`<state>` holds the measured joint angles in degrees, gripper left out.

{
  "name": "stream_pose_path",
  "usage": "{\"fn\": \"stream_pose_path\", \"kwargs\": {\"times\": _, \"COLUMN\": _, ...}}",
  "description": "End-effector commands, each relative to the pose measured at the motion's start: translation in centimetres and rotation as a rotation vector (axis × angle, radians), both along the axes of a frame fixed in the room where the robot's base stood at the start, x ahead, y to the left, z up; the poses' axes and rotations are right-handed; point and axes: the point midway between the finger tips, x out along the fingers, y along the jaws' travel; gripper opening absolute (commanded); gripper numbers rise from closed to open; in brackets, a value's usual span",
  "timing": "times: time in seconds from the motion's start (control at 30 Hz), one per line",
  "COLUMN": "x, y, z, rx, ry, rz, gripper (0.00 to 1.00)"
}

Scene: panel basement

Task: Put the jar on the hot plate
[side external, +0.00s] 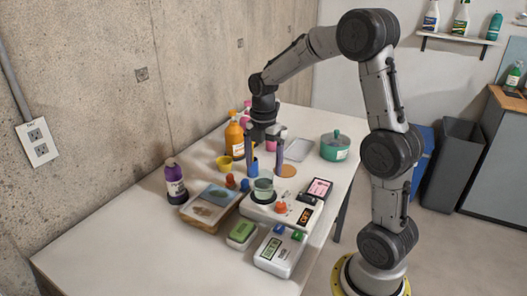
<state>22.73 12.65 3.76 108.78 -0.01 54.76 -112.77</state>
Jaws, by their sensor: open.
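A small greenish jar (263,189) appears to stand upright on a white, flat device (257,208) with an orange knob, which looks like the hot plate. My gripper (264,174) points down just above the jar. Its two fingers are spread apart, one to each side above the jar, with nothing seen between them. From this one view I cannot tell whether the fingertips reach down beside the jar.
A purple bottle (175,182), a tray with a picture (212,201), a green box (242,234) and a grey-white instrument (280,252) crowd around the device. A green-lidded pot (335,146) and an orange bottle (235,136) stand farther back. The table's near left (130,250) is clear.

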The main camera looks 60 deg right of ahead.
Motion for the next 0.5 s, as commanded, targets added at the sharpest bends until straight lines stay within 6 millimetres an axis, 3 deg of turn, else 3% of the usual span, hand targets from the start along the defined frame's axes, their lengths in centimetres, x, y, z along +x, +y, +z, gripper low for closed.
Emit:
{"fn": "stream_pose_path", "kwargs": {"times": 0.1, "x": 0.0, "y": 0.0, "z": 2.0, "rx": -0.001, "ry": -0.003, "rz": 0.000, "gripper": 1.00}}
{"fn": "stream_pose_path", "kwargs": {"times": 0.33, "x": -0.1, "y": 0.1, "z": 4.0, "rx": -0.001, "ry": -0.003, "rz": -0.007, "gripper": 1.00}}
{"fn": "stream_pose_path", "kwargs": {"times": 0.5, "x": -1.5, "y": 2.3, "z": 6.0, "rx": -0.015, "ry": -0.053, "rz": -0.151, "gripper": 1.00}}
